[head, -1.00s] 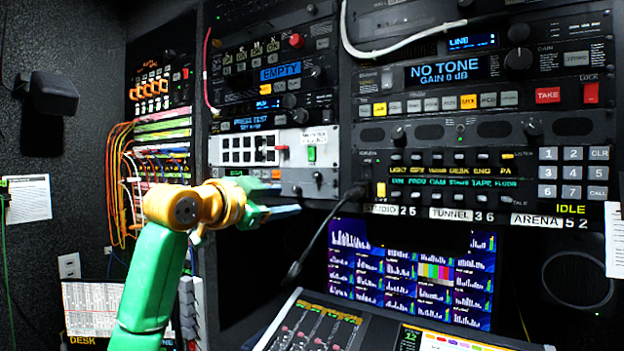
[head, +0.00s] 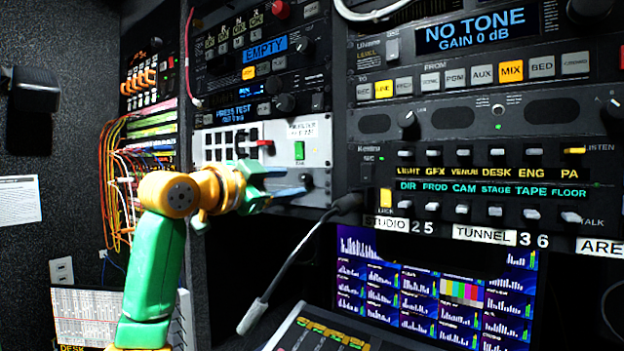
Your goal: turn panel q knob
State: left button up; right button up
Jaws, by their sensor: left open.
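A light grey rack panel (head: 284,156) carries a white label (head: 302,130), too small to read surely, a green switch and a red-tipped lever. A small dark round knob (head: 306,181) sits at its lower right; I cannot tell for sure that this is panel q's knob. My left gripper (head: 294,181) is open, pointing right in front of the panel's lower part. My right gripper is out of view.
A black gooseneck microphone (head: 254,314) hangs right of and below the gripper. Dark rack units with knobs and buttons (head: 510,72) fill the right. A monitor (head: 430,290) and a sloped console (head: 318,332) are below. Coloured cables (head: 118,185) hang at left.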

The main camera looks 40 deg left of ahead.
aim_at(302, 179)
pick_arm(q)
jog(key=shift+w+a+r+p, duration=0.1)
jog(key=shift+w+r+p, duration=0.2)
jog(key=shift+w+p, duration=0.3)
jog(key=shift+w+a+r+p, duration=0.1)
jog(key=shift+w+r+p, duration=0.2)
jog(key=shift+w+p, duration=0.3)
jog(key=shift+w+f, duration=0.1)
jog(key=shift+w, duration=0.15)
jog(key=shift+w+f, duration=0.3)
jog(key=shift+w, duration=0.4)
jog(key=shift+c, duration=0.4)
jog(key=shift+a, duration=0.1)
grip_shut()
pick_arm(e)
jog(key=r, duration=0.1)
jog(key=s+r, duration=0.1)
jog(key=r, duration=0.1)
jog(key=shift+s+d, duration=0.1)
